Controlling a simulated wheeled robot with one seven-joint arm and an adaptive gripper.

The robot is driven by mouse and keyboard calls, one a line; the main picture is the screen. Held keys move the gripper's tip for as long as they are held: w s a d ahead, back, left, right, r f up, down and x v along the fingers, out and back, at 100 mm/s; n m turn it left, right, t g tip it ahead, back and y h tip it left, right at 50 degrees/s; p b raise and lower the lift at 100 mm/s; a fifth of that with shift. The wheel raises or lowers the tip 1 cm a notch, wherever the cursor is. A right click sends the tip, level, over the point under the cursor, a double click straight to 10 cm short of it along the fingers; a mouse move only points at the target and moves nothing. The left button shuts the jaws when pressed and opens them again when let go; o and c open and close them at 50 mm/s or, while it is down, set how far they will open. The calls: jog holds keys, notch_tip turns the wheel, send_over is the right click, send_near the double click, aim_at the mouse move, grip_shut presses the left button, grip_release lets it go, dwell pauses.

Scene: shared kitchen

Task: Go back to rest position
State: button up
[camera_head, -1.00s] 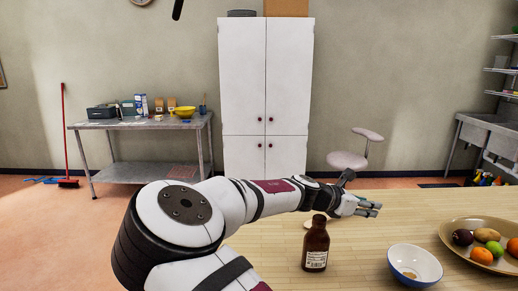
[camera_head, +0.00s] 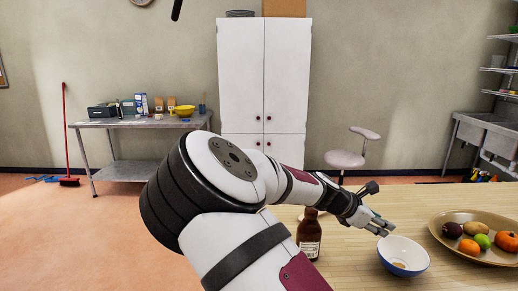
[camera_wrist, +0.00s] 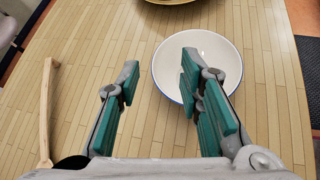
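My gripper (camera_head: 384,226) hangs over the wooden table, just behind and left of the white bowl with a blue outside (camera_head: 404,257). In the wrist view my gripper (camera_wrist: 156,80) has its fingers spread apart with nothing between them. The bowl (camera_wrist: 178,62) lies beneath and beyond the right finger there. I cannot tell the exact height of the gripper above the table. My arm runs from the lower middle of the head view towards the right.
A brown bottle (camera_head: 309,237) stands on the table (camera_head: 350,265), close to my arm and partly behind it. A fruit plate (camera_head: 437,231) is at the right. A wooden stick-like thing (camera_wrist: 47,115) shows in the wrist view. A stool (camera_head: 345,158) stands behind the table.

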jog(key=s+a+f+m+g+y, duration=0.2)
jog(key=s+a+f+m+y, duration=0.1)
jog(key=s+m+y, duration=0.65)
jog(key=s+a+r+m+t+b, duration=0.1)
jog(key=s+a+r+m, duration=0.2)
jog(key=s, duration=0.4)
jog(key=s+a+r+m+t+y, duration=0.1)
jog(key=s+a+r+m, duration=0.2)
jog(key=s+r, duration=0.2)
jog(key=s+a+r+m+t+b, duration=0.1)
jog(key=s+a+r+m, duration=0.2)
jog(key=s, duration=0.8)
notch_tip(320, 180, up, 2)
jog(key=shift+a+r+m+b, duration=0.1)
jog(key=shift+a+m+b, duration=0.25)
jog(key=shift+a, duration=0.15)
